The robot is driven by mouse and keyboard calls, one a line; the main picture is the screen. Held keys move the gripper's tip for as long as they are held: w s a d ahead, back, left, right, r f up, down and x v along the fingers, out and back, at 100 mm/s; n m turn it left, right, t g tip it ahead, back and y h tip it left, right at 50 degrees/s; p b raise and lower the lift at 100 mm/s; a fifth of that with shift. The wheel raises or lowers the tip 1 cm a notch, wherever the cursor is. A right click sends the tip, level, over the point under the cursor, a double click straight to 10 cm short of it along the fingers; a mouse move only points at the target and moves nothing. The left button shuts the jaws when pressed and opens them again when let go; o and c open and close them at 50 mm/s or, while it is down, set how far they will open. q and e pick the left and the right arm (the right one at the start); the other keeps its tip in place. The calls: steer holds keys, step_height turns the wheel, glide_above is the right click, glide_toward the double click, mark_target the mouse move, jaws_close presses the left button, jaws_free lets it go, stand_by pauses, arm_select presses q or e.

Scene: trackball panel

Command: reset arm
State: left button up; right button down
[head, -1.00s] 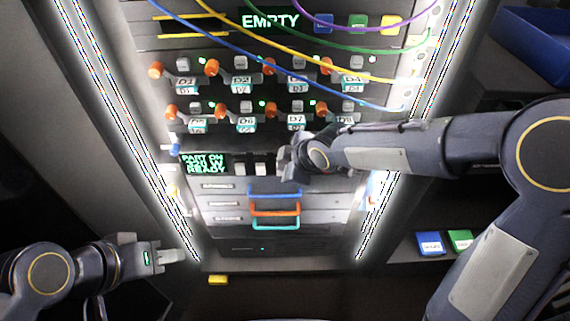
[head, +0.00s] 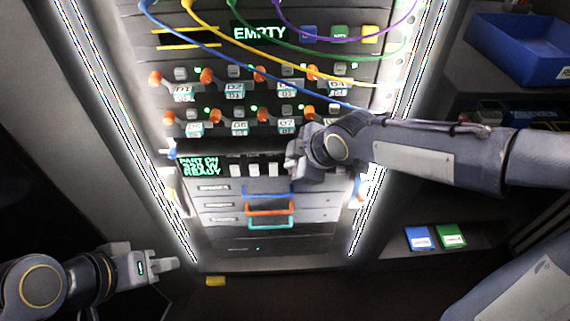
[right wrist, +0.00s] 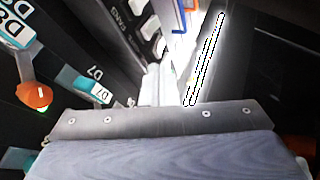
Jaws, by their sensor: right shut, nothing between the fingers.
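My right arm comes in from the right in the head view. My right gripper (head: 294,168) is in front of the panel, just right of the white keys by the green display (head: 200,166), which reads "READY" on its last line. The right gripper is shut with nothing in it. In the right wrist view the gripper (right wrist: 160,85) is mostly hidden behind its own housing. My left gripper (head: 172,264) is at the lower left, apart from the panel; its fingers look close together, but I cannot tell whether they are shut.
The rack has orange knobs (head: 207,76), cables, an "EMPTY" display (head: 259,32) and drawers with a blue handle (head: 266,190), an orange handle (head: 270,209) and a teal handle (head: 271,224). A blue bin (head: 520,50) and blue and green blocks (head: 451,237) sit at right.

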steer(key=shift+s+d+r, duration=0.25)
steer(key=shift+r, duration=0.3)
steer(key=s+d+r+m+h, duration=0.1)
steer(key=s+d+m+h, duration=0.1)
steer(key=s+d+m, duration=0.95)
steer(key=s+d+f+m+y, duration=0.15)
steer(key=s+d+m, duration=0.25)
steer(key=s+m, duration=0.5)
step_height(320, 180, up, 15)
steer(key=s+n+p, duration=0.1)
steer(key=n+p, duration=0.1)
steer(key=p, duration=1.3)
steer(key=shift+s+d+h+p, duration=0.2)
steer(key=shift+h+p, duration=0.15)
steer(key=shift+f, duration=0.15)
